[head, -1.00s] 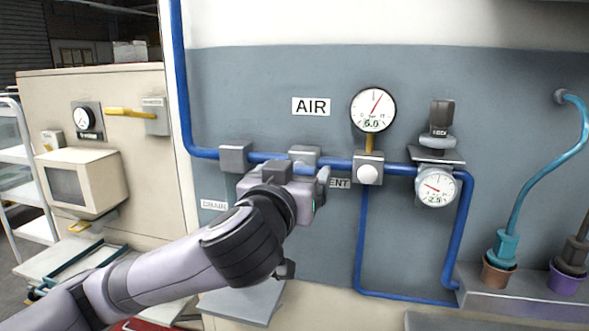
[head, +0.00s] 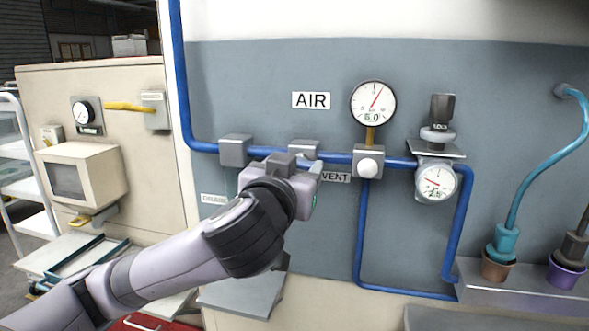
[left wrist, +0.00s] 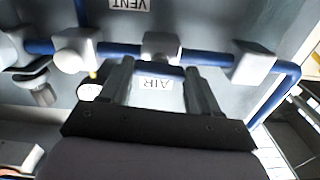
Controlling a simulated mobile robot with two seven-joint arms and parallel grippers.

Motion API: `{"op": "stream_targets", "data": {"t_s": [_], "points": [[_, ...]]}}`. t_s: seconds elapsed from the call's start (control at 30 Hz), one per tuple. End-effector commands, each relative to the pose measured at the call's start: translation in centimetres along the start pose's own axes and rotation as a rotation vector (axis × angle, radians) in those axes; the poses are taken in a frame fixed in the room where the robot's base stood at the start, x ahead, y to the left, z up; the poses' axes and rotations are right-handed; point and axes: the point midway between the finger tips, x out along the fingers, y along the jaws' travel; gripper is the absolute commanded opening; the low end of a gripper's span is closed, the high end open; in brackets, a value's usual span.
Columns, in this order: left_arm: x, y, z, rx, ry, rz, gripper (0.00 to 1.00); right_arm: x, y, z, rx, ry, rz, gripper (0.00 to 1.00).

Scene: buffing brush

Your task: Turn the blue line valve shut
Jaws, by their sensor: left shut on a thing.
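The blue line (head: 340,158) runs across the grey wall under the AIR sign. Its grey valve block (head: 303,147) sits just behind my left gripper (head: 313,168), and it also shows in the left wrist view (left wrist: 161,46). In that view my left gripper (left wrist: 158,72) has its two fingers on either side of a blue bar, the valve handle (left wrist: 160,70), just in front of the block. The gripper is shut on this handle. In the head view, my gripper hides most of the handle. My right gripper is not in view.
A round gauge (head: 373,104) stands above the line to the right, with a white-knobbed block (head: 368,167) below it. A regulator with a second gauge (head: 437,181) is further right. A grey shelf (head: 243,292) juts out below my arm.

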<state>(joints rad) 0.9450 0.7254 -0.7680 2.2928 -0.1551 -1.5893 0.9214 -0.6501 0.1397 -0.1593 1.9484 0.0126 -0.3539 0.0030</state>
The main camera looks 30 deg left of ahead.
Motion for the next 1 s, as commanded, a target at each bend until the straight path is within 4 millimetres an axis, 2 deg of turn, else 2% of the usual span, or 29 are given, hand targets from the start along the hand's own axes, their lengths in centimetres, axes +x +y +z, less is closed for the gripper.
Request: {"op": "stream_targets", "data": {"t_s": [1.0], "points": [[0.01,-0.03,-0.01,0.922,-0.001,-0.001,0.31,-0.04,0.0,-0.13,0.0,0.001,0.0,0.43]]}}
